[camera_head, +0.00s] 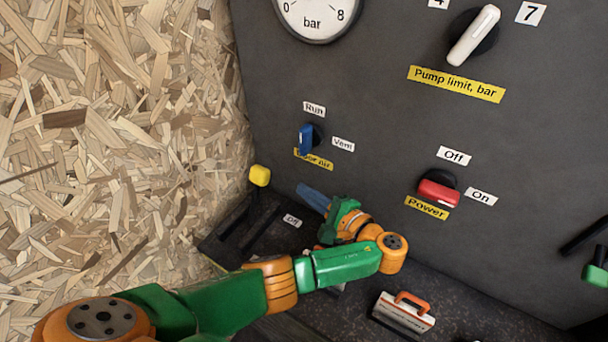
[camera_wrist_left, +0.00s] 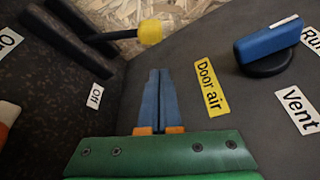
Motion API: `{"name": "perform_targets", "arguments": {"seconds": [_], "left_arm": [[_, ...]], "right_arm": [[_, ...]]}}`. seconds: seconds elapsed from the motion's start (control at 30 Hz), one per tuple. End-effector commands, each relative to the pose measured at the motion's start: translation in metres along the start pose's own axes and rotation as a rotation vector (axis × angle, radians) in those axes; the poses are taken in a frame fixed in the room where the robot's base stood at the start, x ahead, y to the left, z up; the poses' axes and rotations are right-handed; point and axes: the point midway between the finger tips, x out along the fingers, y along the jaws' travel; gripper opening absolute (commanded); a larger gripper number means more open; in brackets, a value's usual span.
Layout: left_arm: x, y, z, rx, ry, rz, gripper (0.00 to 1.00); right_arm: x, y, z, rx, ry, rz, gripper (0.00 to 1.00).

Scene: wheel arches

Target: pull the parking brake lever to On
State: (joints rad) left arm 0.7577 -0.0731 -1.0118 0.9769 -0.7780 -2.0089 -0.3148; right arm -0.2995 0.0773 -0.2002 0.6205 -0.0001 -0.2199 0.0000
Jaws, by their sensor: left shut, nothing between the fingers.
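A lever with a yellow knob (camera_head: 259,176) on a dark arm stands at the left end of the dark ledge, by the chipboard wall. An "Off" label (camera_head: 292,221) lies beside its slot; no parking brake name is legible. In the left wrist view the yellow knob (camera_wrist_left: 150,32) is at the upper middle, with the "Off" label (camera_wrist_left: 96,95) below left. My left gripper (camera_head: 303,190) is shut and empty, its blue fingers to the right of the knob and apart from it. The fingers (camera_wrist_left: 158,75) point up towards the knob's right side. My right gripper is not in view.
The blue Door air knob (camera_head: 306,140) is on the panel just above my left fingers. A red Power knob (camera_head: 438,193) is further right. An orange-handled white block (camera_head: 404,312) sits on the ledge. A green-ended part (camera_head: 596,275) shows at the right edge.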

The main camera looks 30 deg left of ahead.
Motion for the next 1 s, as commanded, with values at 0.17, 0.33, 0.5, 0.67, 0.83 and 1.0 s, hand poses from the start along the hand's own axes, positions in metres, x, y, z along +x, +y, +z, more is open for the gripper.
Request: {"name": "perform_targets", "arguments": {"seconds": [0.17,0.33,0.5,0.67,0.83,1.0], "left_arm": [[0.001,0.0,0.001,0.001,-0.005,0.002,0.0],[0.003,0.001,0.001,0.001,-0.005,0.001,0.0],[0.028,0.003,0.0,-0.001,-0.007,-0.003,0.0],[0.061,0.0,0.002,0.003,-0.008,0.001,0.0],[0.088,0.001,0.001,0.003,-0.006,0.001,0.0],[0.1,0.001,0.001,0.004,-0.003,0.002,0.0]], "right_arm": [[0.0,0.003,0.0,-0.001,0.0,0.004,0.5],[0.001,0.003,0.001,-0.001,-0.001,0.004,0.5],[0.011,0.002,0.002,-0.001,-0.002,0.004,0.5],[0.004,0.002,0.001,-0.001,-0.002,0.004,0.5],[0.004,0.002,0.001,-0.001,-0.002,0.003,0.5],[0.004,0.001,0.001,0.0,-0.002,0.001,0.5]]}}
